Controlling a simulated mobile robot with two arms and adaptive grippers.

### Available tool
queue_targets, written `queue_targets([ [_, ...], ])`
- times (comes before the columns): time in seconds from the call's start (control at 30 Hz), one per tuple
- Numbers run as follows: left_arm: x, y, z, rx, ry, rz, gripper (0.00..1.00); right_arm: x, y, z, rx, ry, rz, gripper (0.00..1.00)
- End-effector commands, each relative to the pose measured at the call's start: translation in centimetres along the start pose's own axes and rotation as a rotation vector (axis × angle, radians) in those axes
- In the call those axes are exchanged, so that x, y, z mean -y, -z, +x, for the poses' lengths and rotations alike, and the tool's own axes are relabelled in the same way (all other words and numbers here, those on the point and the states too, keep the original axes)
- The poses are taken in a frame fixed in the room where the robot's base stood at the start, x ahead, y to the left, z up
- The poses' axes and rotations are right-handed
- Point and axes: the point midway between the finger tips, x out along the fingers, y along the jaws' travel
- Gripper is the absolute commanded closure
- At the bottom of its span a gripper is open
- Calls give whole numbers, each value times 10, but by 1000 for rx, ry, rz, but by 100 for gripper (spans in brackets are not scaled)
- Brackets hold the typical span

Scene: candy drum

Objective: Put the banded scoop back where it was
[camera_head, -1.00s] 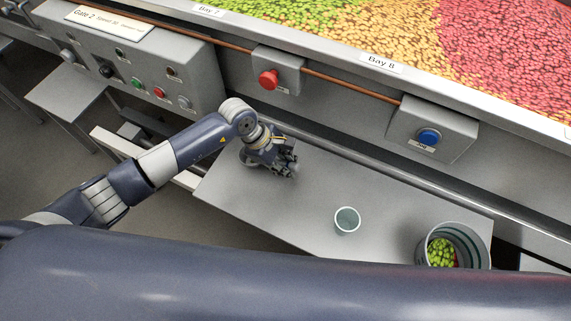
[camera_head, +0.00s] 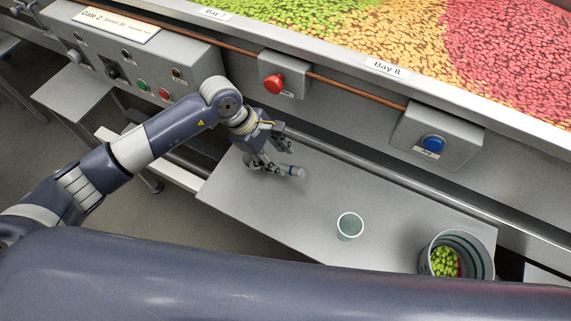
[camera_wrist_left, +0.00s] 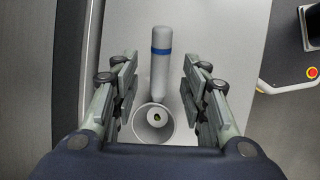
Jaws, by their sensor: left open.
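The banded scoop shows a pale handle with a blue band (camera_wrist_left: 161,51) and a round cup (camera_wrist_left: 153,123) in the left wrist view. My left gripper (camera_head: 282,152) is open over the scoop. In the wrist view its fingers (camera_wrist_left: 157,95) stand on either side of the scoop with gaps, and I see no contact. My right gripper is not in view.
A pale empty cup (camera_head: 350,225) stands on the grey table (camera_head: 240,192). Red (camera_head: 273,85) and blue (camera_head: 432,142) button boxes line the candy bays behind.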

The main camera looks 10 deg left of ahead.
Motion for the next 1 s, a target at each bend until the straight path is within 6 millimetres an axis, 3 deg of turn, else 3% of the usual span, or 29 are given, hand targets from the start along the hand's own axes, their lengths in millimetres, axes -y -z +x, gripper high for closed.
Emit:
queue_targets([
  [0.1,0,1,-22,-2,-1,2,59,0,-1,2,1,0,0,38],
  [0.3,0,0,-42,-1,0,0,59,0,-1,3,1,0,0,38],
  [0.9,0,-1,-45,2,1,0,59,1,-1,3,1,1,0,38],
  [1.0,0,-12,-43,43,-8,-11,59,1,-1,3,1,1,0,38],
])
